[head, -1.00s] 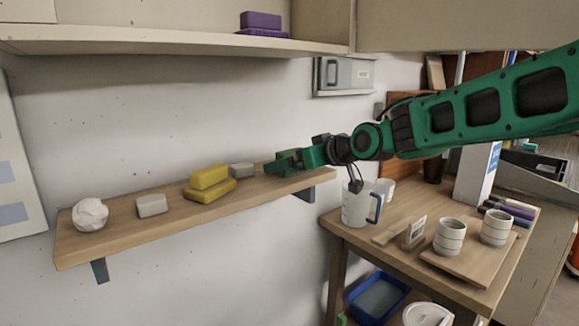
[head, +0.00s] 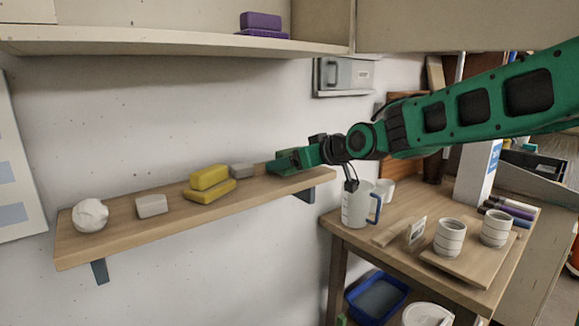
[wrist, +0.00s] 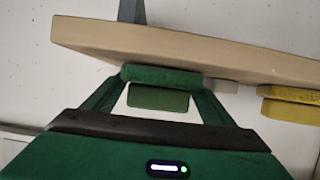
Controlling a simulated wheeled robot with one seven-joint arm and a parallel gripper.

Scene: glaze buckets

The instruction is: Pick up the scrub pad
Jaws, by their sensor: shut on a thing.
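My gripper (head: 283,163) is over the right end of the wooden shelf (head: 130,227). In the wrist view, its two fingers (wrist: 163,79) close from both sides on a green scrub pad (wrist: 160,75). A second, lighter green block (wrist: 158,99) shows beside that pad, between the fingers. I cannot tell whether these two touch each other. In the head view my gripper hides most of the green. The wrist view is tipped over, with the shelf (wrist: 225,55) at the top, and I cannot tell whether the pad is clear of it.
A grey block (head: 242,170) and stacked yellow sponges (head: 209,185) lie left of my gripper on the shelf. A pale block (head: 152,206) and a white ball (head: 90,215) are farther left. Below right, a table holds a pitcher (head: 356,207) and cups (head: 450,237). An upper shelf (head: 150,40) overhangs.

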